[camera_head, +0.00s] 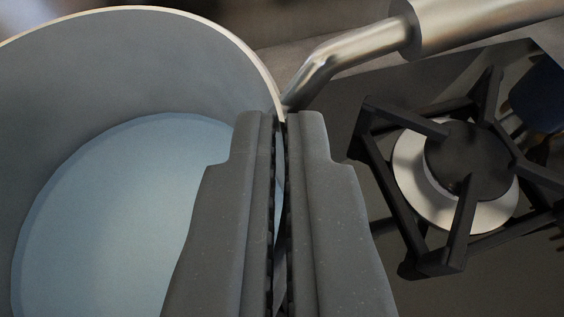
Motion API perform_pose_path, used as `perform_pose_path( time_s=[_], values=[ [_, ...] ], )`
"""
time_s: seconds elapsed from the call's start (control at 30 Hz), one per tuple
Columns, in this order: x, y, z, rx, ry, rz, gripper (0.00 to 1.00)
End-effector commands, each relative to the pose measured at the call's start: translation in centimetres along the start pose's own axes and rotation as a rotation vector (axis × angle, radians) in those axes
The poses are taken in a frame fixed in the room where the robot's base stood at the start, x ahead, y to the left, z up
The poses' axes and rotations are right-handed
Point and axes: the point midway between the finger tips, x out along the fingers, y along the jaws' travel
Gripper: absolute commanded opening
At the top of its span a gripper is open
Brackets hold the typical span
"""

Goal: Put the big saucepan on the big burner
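A large saucepan (130,80) with a grey inside and a pale blue bottom fills the left of the view. Its metal handle (360,47) runs from the rim to the upper right. My gripper (280,120) is at the centre, with one finger inside the pan and the other outside. The fingers are closed on the pan's rim wall near the handle's base. A burner (470,160) with a dark cap, a pale ring and a black grate is at the right, and nothing stands on it. I cannot tell whether it is the big burner.
The black grate (463,225) stands up from the dark hob surface (480,280) to the right of my gripper. A dark blue object (540,95) is partly in view at the right edge. The background at the top is blurred.

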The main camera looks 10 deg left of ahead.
Motion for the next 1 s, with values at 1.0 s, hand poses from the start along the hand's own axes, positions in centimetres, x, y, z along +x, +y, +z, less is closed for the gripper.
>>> perform_pose_path(
  time_s=[1.0],
  values=[
    [0.10, -0.05, 0.51, -0.001, 0.000, -0.001, 0.28]
  ],
)
